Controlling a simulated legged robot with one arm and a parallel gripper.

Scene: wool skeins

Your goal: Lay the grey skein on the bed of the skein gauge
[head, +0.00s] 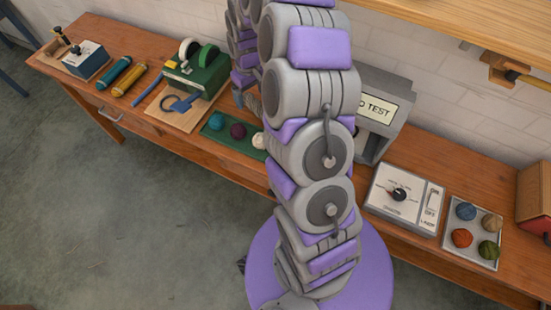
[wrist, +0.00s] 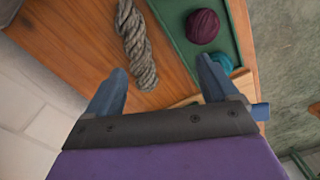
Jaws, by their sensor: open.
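The grey skein (wrist: 138,45) is a twisted, rope-like hank lying on the wooden bench, seen in the wrist view beside a green tray. My gripper (wrist: 162,66) is open and empty, its two blue-grey fingers apart. In the picture the skein's lower end shows between and just beyond the fingertips; I cannot tell the height gap. In the head view my arm hides most of that spot. A grey device with a sign ending in "TEST" (head: 376,108) stands right of my arm, partly hidden. I cannot tell whether it is the skein gauge; its bed is not clearly visible.
The green tray (head: 216,136) holds teal, dark red and cream balls. A green machine (head: 197,75) stands left of it. A white dial box (head: 404,198) and a tray of several balls (head: 484,257) stand on the right. A wooden shelf (head: 470,25) overhangs the right side.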

